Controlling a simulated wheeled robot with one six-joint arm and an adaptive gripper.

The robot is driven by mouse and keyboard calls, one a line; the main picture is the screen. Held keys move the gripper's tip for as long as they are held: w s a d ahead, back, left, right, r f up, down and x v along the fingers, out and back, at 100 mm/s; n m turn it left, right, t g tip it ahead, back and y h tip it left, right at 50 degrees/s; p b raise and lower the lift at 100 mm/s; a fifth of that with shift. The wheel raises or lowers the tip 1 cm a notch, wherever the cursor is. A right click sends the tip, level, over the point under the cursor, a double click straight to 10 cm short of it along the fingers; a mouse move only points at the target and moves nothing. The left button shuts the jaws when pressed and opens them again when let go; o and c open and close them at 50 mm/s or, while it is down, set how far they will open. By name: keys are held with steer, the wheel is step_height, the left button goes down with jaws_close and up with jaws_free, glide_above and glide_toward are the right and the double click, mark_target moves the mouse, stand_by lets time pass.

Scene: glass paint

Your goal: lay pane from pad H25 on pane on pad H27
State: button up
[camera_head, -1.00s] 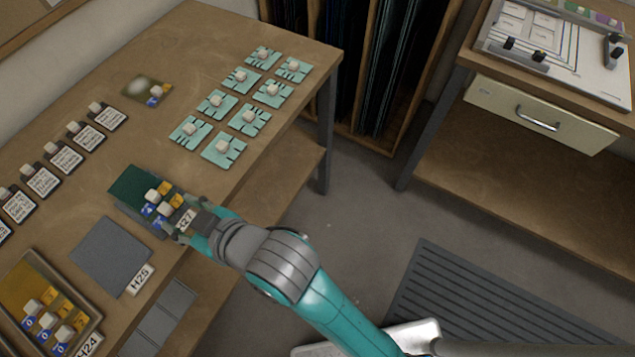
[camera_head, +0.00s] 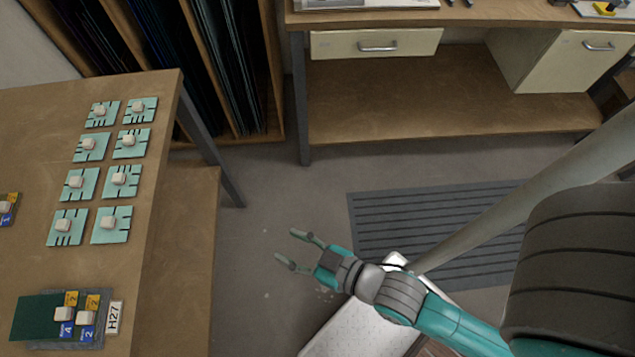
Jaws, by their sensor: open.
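Pad H27 (camera_head: 98,340) is a grey pad on the table at the lower left, with its white label (camera_head: 115,318) at its right edge. Dark green glass (camera_head: 38,317) lies on it, with two white knobs and two sets of yellow and blue tags (camera_head: 78,314) side by side at its right end. Where one pane ends and another begins I cannot tell. My gripper (camera_head: 286,248) is open and empty, over the floor to the right of the table, well away from the pad. Pad H25 is out of view now.
Several teal pieces with white knobs (camera_head: 97,172) stand in two columns on the table (camera_head: 160,130). A rack of glass sheets (camera_head: 215,70) is behind it. A bench with drawers (camera_head: 450,100) stands at the back right. The floor (camera_head: 270,190) between is clear.

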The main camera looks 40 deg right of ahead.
steer(key=s+d+r+m+h, duration=0.1)
steer(key=s+d+h, duration=0.1)
steer(key=s, duration=0.5)
steer(key=s+d+r+m+t+h, duration=0.1)
steer(key=s+d+m+h, duration=0.1)
steer(key=s+d, duration=0.3)
steer(key=shift+d+v, duration=0.25)
steer(key=shift+v, duration=0.85)
steer(key=shift+r, duration=0.1)
